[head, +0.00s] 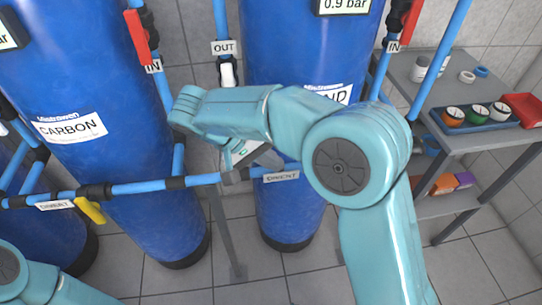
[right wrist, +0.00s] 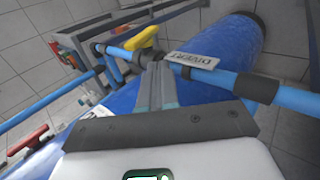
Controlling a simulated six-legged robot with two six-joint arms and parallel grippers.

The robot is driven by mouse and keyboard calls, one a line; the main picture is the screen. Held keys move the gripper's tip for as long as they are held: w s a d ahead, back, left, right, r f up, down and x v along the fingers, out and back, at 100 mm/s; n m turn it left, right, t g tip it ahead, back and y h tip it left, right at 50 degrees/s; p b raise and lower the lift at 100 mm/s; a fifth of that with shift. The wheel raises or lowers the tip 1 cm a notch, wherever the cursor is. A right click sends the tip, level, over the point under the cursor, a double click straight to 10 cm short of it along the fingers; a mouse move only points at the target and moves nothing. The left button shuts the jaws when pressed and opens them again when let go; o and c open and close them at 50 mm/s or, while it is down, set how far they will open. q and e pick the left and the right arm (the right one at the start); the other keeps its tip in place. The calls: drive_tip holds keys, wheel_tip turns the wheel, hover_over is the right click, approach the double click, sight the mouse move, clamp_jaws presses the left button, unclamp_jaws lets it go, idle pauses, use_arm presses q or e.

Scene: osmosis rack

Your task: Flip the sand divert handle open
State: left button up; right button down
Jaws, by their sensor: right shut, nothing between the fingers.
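The sand divert handle (right wrist: 140,38) is yellow and shows in the right wrist view on the blue pipe, beyond my fingertips. It lies at an angle to the pipe. In the head view my right arm hides it. The DIVERT label (right wrist: 193,60) is beside it on the pipe and also shows in the head view (head: 282,176). My right gripper (right wrist: 157,70) is shut and empty, its tips close to the pipe between label and handle; I cannot tell whether they touch. In the head view the right gripper (head: 272,160) is partly hidden by my arm. My left gripper is out of view.
The sand tank (head: 285,215) stands behind the pipe, the carbon tank (head: 75,80) to its left. Another yellow handle (head: 90,210) hangs by the carbon divert label. Vertical pipes flank the tanks.

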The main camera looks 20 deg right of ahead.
drive_tip(key=shift+a+r, duration=0.2)
